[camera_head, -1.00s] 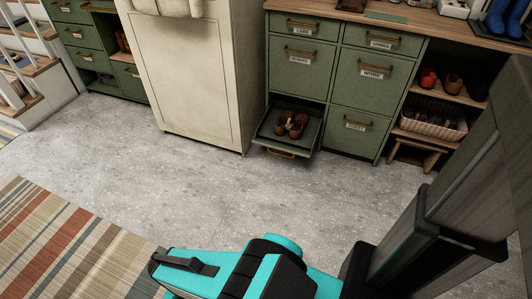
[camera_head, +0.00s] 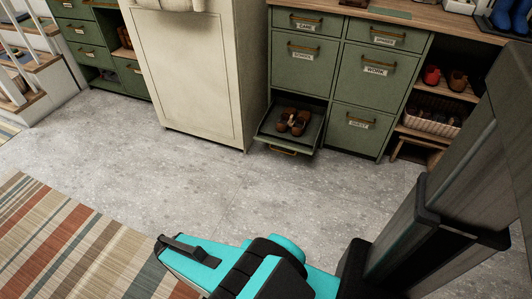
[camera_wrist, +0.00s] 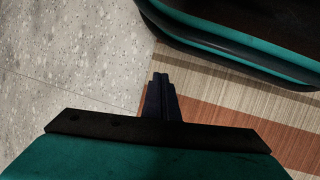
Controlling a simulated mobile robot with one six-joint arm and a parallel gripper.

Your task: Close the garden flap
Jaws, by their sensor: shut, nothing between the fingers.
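One flap (camera_head: 270,133) of the green cabinet hangs open at the bottom of its left column, tilted outward over the floor. A pair of brown shoes (camera_head: 294,121) lies in it. Its brass handle (camera_head: 283,151) shows low on its front; no label is readable on it, so I cannot confirm that it is the garden flap. The flaps labelled SCHOOL (camera_head: 303,62), WORK (camera_head: 375,73) and GUEST (camera_head: 357,126) are shut. My gripper (camera_wrist: 160,80) is shut and empty in the wrist view, over the floor and rug, well apart from the flap.
A tall cream cabinet (camera_head: 185,75) stands directly left of the open flap. Shelves with a basket (camera_head: 432,123) and shoes are at right. Grey floor (camera_head: 230,190) is clear in front; a striped rug (camera_head: 60,240) covers the lower left.

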